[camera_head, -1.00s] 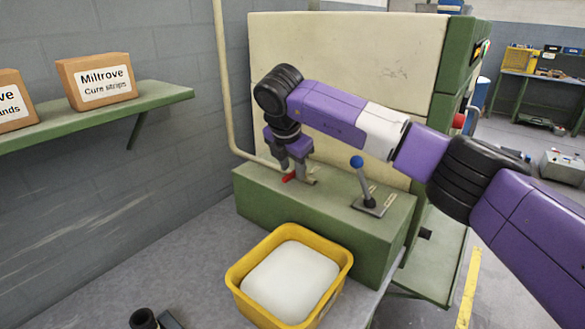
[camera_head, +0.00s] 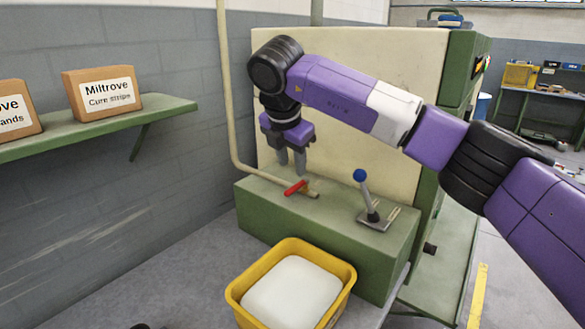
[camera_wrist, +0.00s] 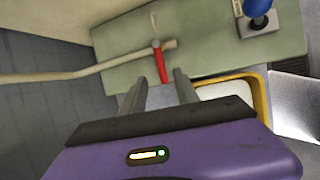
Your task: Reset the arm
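My gripper (camera_head: 292,163) is in the air above the green machine base (camera_head: 300,235), pointing down. Its two fingers are apart with nothing between them; the wrist view also shows the parted fingers (camera_wrist: 160,88). A red valve handle (camera_head: 296,187) on the end of the cream pipe lies a little below the fingertips, clear of them. In the wrist view the red handle (camera_wrist: 160,64) shows beyond the fingers. My purple arm reaches in from the right.
A blue-knobbed lever (camera_head: 366,195) stands on the base to the right. A yellow tub (camera_head: 345,285) with white contents sits in front. A green shelf (camera_head: 150,110) with labelled boxes is at the left. The cream panel (camera_head: 400,60) rises behind my arm.

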